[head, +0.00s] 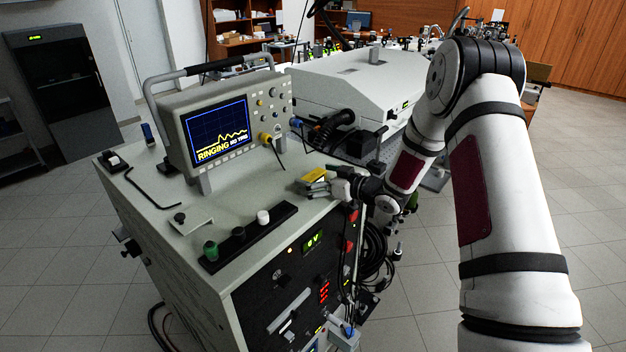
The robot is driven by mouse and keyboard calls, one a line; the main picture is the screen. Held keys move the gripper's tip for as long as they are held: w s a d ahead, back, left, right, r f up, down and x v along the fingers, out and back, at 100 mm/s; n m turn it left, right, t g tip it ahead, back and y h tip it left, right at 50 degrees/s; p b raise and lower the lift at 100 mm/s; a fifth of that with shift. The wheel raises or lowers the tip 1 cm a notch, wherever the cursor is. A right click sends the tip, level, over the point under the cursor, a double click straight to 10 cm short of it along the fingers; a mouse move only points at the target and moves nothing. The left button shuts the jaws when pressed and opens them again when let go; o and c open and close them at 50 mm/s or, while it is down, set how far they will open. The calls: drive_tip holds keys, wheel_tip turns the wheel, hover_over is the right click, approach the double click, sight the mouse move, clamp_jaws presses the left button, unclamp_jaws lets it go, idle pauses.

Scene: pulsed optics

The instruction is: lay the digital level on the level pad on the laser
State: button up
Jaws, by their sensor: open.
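A small yellow and grey block (313,176), which looks like the digital level, is on the top of the grey cabinet (262,188), near its right edge. My gripper (327,186) is at its right end, low over the cabinet top, and is open. The fingers are small in the picture and partly overlap the block, so I cannot tell whether they touch it. The laser looks to be the long white housing (345,88) behind. A thin flat grey patch (348,71) on its lid may be the level pad. A small grey block (374,54) stands farther back on the lid.
An oscilloscope (222,120) reading "RINGING" stands on the cabinet, left of my gripper. A dark cabled device (333,130) lies between cabinet and laser.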

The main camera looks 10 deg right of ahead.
drive_tip(key=shift+w+a+f, duration=0.15)
drive_tip(key=shift+w+a, duration=0.1)
drive_tip(key=shift+w, duration=0.15)
drive_tip(key=c, duration=1.4)
